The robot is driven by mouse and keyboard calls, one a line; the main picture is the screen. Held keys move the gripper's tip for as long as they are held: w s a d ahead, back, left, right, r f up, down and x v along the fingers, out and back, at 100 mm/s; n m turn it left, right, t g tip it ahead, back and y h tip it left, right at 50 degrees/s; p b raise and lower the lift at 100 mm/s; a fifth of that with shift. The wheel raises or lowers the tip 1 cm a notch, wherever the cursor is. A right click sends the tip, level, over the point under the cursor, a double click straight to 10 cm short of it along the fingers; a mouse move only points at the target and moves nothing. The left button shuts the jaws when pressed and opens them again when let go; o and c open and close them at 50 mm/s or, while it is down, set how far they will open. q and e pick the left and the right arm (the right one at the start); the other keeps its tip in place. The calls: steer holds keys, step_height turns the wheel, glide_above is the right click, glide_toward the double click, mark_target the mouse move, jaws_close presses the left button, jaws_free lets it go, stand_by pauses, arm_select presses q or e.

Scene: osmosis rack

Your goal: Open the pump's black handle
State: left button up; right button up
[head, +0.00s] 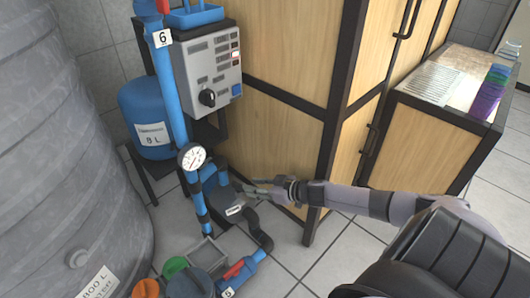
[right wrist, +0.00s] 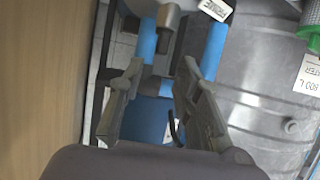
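The pump (head: 222,197) is a dark body with a white label, low among the blue pipes in the head view. I cannot clearly make out its black handle there. My right gripper (head: 250,189) reaches in from the right, with its fingers beside the pump. In the right wrist view the gripper (right wrist: 160,72) is open, its two grey fingers apart with blue pipework beyond them. A thin black curved piece (right wrist: 173,128) shows between the fingers near the right one; I cannot tell if it is the handle. My left gripper is out of view.
A control box (head: 211,70) with a black knob and a pressure gauge (head: 192,157) stand above the pump. A blue tank (head: 147,105) is behind. A large grey tank (head: 62,150) fills the left, and wooden cabinets (head: 285,130) stand close on the right. Red-handled blue pipework (head: 240,268) lies in front.

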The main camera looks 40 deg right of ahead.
steer(key=shift+v, duration=2.1)
steer(key=shift+o, duration=0.3)
